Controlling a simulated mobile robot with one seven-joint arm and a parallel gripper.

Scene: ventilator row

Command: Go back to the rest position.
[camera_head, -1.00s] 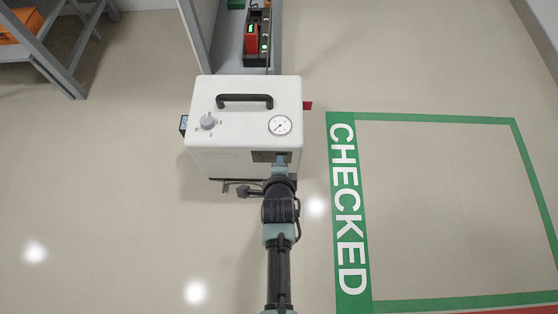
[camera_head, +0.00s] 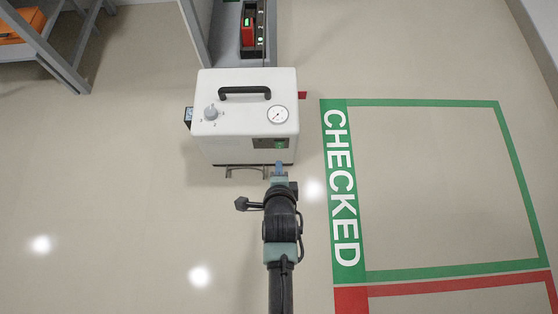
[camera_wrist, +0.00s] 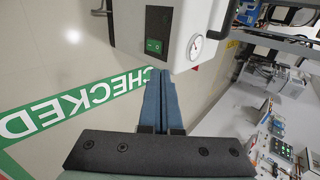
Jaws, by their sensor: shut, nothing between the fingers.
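My gripper (camera_head: 279,168) is in front of the white ventilator, apart from it, with its fingers together and empty. In the wrist view my gripper (camera_wrist: 165,95) shows two blue fingers side by side, pointing toward the ventilator. The white ventilator (camera_head: 225,130) stands upright with a black top handle, a grey knob and a round gauge. Its front has a dark panel with a green switch (camera_wrist: 153,46), lit green in the head view. The gauge (camera_wrist: 195,45) also shows in the wrist view.
A floor square marked CHECKED (camera_head: 342,190) with a green border lies empty to the right. A red-bordered area (camera_head: 460,286) begins below it. A grey rack (camera_head: 195,30) with a red battery (camera_head: 248,32) stands behind the ventilator. A shelf (camera_head: 50,55) stands at upper left. Floor at left is clear.

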